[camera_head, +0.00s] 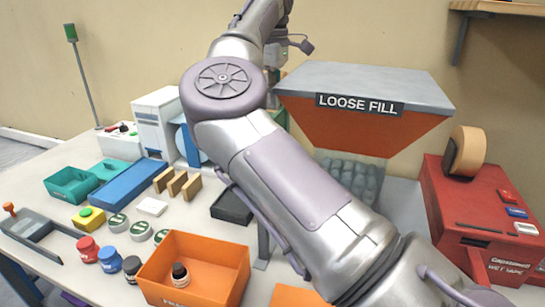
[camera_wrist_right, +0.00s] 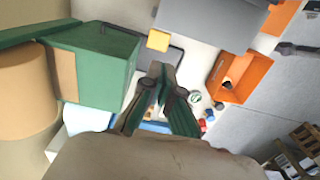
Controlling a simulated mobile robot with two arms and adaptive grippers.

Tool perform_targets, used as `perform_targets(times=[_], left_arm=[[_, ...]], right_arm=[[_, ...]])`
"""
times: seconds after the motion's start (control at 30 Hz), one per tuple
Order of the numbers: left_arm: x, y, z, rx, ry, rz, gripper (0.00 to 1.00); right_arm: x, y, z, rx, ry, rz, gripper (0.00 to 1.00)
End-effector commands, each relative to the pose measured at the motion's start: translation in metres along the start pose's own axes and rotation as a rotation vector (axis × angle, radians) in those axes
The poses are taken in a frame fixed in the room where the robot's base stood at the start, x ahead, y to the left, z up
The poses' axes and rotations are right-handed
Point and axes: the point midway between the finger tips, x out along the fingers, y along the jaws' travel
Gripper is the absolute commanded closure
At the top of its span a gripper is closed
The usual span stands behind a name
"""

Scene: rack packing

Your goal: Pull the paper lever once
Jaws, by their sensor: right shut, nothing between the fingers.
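A green box-shaped unit (camera_wrist_right: 95,70) with a large tan paper roll (camera_wrist_right: 25,92) beside it shows at the left of the right wrist view. I cannot make out a distinct paper lever in either view. My right gripper (camera_wrist_right: 163,76) has its fingertips together, with nothing between them, just right of the green unit in the picture; I cannot tell whether it touches the unit. In the head view my right arm crosses the middle and hides what lies behind it. My left gripper is not in view.
A loose-fill hopper (camera_head: 350,125) and a red wet-tape machine (camera_head: 440,205) stand on the right. An orange bin (camera_head: 215,275) with a small jar (camera_head: 180,274) sits in front. Blue and teal trays, wooden blocks and several lidded jars cover the table's left side.

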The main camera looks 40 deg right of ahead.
Motion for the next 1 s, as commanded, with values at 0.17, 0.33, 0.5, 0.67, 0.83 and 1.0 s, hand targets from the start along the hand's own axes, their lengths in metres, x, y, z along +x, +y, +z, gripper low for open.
perform_targets(times=[0.17, 0.33, 0.5, 0.67, 0.83, 1.0], left_arm=[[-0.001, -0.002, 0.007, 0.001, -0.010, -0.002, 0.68], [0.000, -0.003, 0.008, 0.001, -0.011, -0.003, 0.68], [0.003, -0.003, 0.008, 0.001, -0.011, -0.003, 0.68], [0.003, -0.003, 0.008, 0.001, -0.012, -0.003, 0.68], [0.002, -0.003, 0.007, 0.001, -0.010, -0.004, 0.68], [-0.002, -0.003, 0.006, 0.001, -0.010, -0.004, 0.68]], right_arm=[[-0.001, 0.000, 0.000, 0.000, 0.000, 0.000, 1.00], [0.008, 0.000, 0.000, 0.000, -0.001, -0.001, 1.00], [0.035, -0.001, 0.000, 0.001, -0.001, -0.003, 1.00], [0.070, -0.001, 0.000, 0.001, -0.003, -0.003, 1.00], [0.104, -0.001, 0.001, 0.002, -0.003, -0.003, 1.00], [0.127, 0.000, 0.000, 0.000, -0.001, -0.001, 1.00]])
